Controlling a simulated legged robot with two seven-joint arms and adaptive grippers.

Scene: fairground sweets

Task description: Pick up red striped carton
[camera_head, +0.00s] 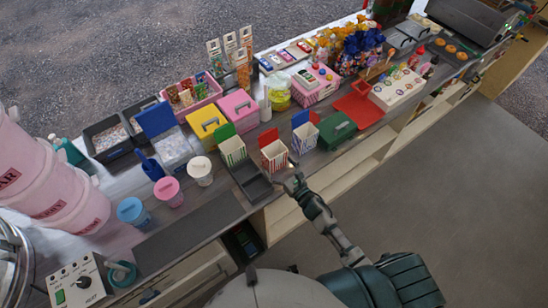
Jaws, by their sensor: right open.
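The red striped carton (274,156) stands upright on the counter with its red flap raised, between a green striped carton (233,151) and a blue striped carton (304,138). A dark tray (250,181) lies just in front of the green and red cartons. My right gripper (291,180) is open at the counter's front edge, just in front of and slightly right of the red striped carton. It looks empty and apart from the carton. My left gripper is not in view.
Lidded cups in blue (133,211), pink (169,191) and white (200,170) stand left of the cartons. A green box (336,130) and a red tray (359,107) lie to the right. A dark mat (188,232) covers bare counter at front left.

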